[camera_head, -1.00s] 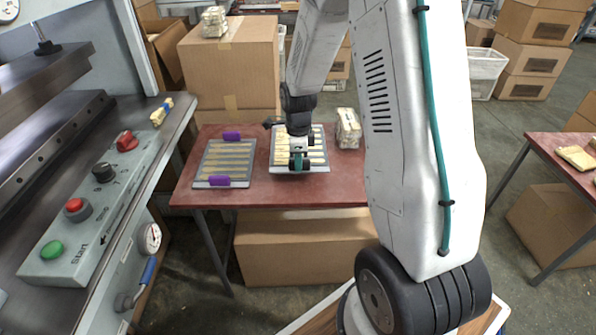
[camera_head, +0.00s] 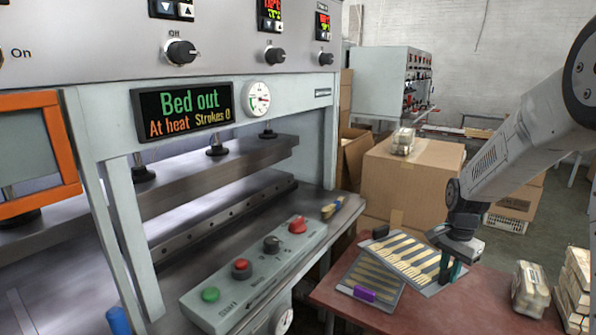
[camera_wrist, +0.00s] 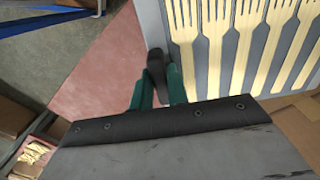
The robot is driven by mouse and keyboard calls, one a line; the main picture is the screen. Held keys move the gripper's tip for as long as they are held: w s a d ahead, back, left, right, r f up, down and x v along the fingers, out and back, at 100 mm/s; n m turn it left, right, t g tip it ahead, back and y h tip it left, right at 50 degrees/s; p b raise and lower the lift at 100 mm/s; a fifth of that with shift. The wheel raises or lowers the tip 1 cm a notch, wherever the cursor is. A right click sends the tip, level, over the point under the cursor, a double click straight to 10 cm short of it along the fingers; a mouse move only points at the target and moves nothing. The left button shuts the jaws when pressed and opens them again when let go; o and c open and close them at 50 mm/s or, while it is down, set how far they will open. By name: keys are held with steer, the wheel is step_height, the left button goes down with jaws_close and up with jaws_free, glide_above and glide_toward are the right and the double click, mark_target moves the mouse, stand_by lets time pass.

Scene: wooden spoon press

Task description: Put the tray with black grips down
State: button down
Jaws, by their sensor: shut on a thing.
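The tray with black grips (camera_head: 407,253) is grey and carries a row of pale wooden forks. My gripper (camera_head: 450,268) is shut on its black grip at the right end; the wrist view shows the green fingers closed around this grip (camera_wrist: 155,68). The other black grip (camera_head: 380,231) is at the far left end. The tray appears raised above the red table (camera_head: 330,291); the exact height is unclear. In the head view it covers the far part of the tray with purple grips (camera_head: 350,287), whose near purple grip (camera_head: 364,294) shows.
The press (camera_head: 225,180) stands at left, its display reading "Bed out", "At heat" and "Strokes 0". Its control box (camera_head: 250,270) juts out in front. A large cardboard box (camera_head: 410,190) stands behind the table. Bundles (camera_head: 530,290) stand at the right; bare tabletop shows at front.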

steer(key=w+a+r+n, duration=0.1)
steer(key=w+a+n, duration=0.1)
steer(key=w+a+r+n, duration=0.1)
steer(key=w+a+n, duration=0.1)
steer(key=w+a+r+n, duration=0.1)
steer(key=w+a+n, duration=0.1)
steer(key=n, duration=0.1)
steer(key=shift+a+r, duration=0.2)
steer(key=shift+r, duration=0.05)
steer(key=n, duration=0.2)
glide_above(393, 262)
steer(key=shift+s+d+r, duration=0.1)
steer(key=shift+d+r, duration=0.1)
steer(key=shift+r, duration=0.15)
steer(key=shift+a, duration=0.35)
steer(key=shift+d, duration=0.1)
